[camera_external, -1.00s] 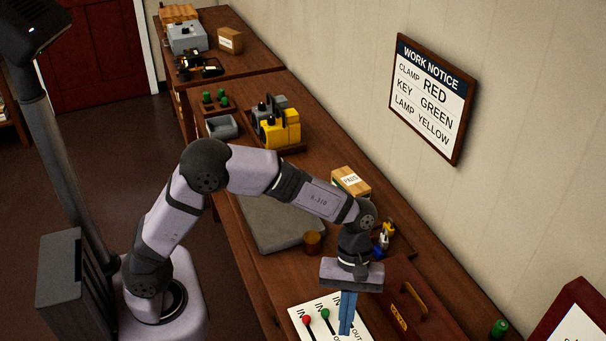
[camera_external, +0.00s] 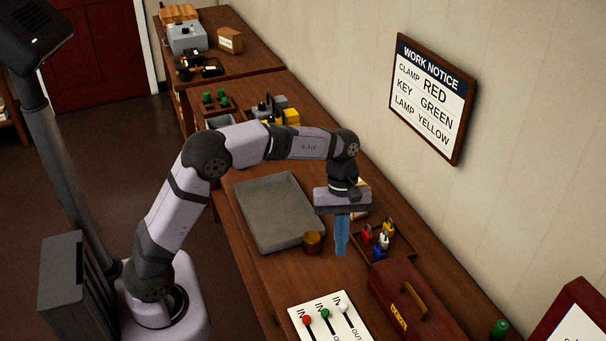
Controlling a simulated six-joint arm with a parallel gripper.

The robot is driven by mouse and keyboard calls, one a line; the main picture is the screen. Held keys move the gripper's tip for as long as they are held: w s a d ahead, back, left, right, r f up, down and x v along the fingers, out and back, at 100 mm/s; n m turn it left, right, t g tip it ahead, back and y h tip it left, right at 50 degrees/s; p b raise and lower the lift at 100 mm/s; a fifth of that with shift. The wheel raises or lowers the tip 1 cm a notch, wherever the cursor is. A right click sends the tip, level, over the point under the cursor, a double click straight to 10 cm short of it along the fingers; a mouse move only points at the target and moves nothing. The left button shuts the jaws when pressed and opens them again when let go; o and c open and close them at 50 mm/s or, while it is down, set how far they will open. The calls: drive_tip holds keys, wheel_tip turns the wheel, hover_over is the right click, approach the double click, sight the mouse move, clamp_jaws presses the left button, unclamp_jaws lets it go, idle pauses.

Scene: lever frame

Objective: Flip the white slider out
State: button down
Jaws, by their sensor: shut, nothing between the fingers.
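The white slider (camera_external: 343,307) is a white knob at the upper end of the right-hand slot on a white panel (camera_external: 333,330), by a label reading IN. Beside it are a green slider (camera_external: 325,313) and a red slider (camera_external: 307,320), also by IN labels. The panel's lower part is cut off by the picture's bottom edge. My gripper (camera_external: 341,250) points down with its blue fingers shut and empty. It is above the bench, behind the panel and apart from the sliders.
A tray of coloured padlocks (camera_external: 383,243) is right of my gripper. A brown box with a yellow handle (camera_external: 405,308) stands right of the panel. A small round brown pot (camera_external: 312,241) and a grey tray (camera_external: 262,238) are to the left.

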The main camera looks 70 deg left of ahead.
sight(343, 307)
drive_tip(key=shift+f, duration=0.15)
drive_tip(key=p+x, duration=0.1)
drive_tip(key=x, duration=0.8)
drive_tip(key=shift+s+d+f+p, duration=0.15)
drive_tip(key=shift+d+f+p, duration=0.05)
drive_tip(key=shift+f+p, duration=0.15)
drive_tip(key=d, duration=0.1)
drive_tip(key=s+d+p, duration=0.1)
drive_tip(key=d, duration=0.1)
drive_tip(key=shift+r, duration=0.1)
drive_tip(key=shift+d, duration=0.4)
drive_tip(key=d+p, duration=0.1)
drive_tip(key=d, duration=0.4)
